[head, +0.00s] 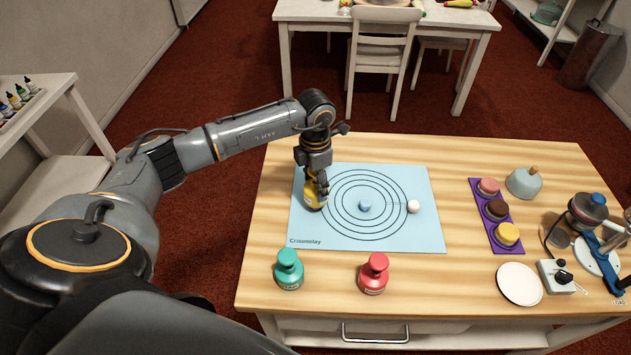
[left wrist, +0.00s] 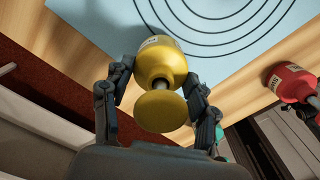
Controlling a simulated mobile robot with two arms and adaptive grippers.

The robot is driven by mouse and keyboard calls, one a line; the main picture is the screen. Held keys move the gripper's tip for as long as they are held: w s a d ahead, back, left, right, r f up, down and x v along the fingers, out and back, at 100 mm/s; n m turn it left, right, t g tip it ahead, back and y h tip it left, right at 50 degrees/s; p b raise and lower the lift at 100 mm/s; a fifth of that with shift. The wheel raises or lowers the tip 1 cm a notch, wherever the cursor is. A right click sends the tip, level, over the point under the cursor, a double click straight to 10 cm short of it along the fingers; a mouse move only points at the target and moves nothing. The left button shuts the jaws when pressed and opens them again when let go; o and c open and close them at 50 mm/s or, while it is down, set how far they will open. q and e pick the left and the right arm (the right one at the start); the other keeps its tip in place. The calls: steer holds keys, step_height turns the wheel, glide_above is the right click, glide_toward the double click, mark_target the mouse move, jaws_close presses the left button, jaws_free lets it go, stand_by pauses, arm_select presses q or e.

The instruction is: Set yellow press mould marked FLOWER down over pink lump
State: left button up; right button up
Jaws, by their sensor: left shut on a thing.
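The yellow press mould (head: 315,194) is at the left part of the light blue mat (head: 428,232). In the left wrist view the mould (left wrist: 163,62) has a round knob and a pale label, whose word I cannot read. My left gripper (head: 316,176) is shut on it, a finger on each side, also in the left wrist view (left wrist: 158,88). I cannot tell whether the mould touches the mat. No pink lump shows on the mat; the area under the mould is hidden. A blue lump (head: 365,206) and a white ball (head: 413,207) lie on the mat. My right gripper is not in view.
A green mould (head: 289,270) and a red mould (head: 374,274) stand in front of the mat. A purple tray (head: 508,241) at right holds pink, brown and yellow round pieces. A white plate (head: 519,284) lies nearby. The wooden tabletop (head: 450,290) is clear between.

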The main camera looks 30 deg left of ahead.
mark_target(316, 190)
arm_select(q)
steer(key=shift+f+b, duration=1.2)
steer(key=shift+f, duration=0.4)
steer(key=o, duration=1.7)
steer(key=shift+r+p, duration=0.4)
steer(key=shift+r, duration=0.25)
steer(key=shift+r+p, duration=1.75)
steer(key=shift+r, duration=1.15)
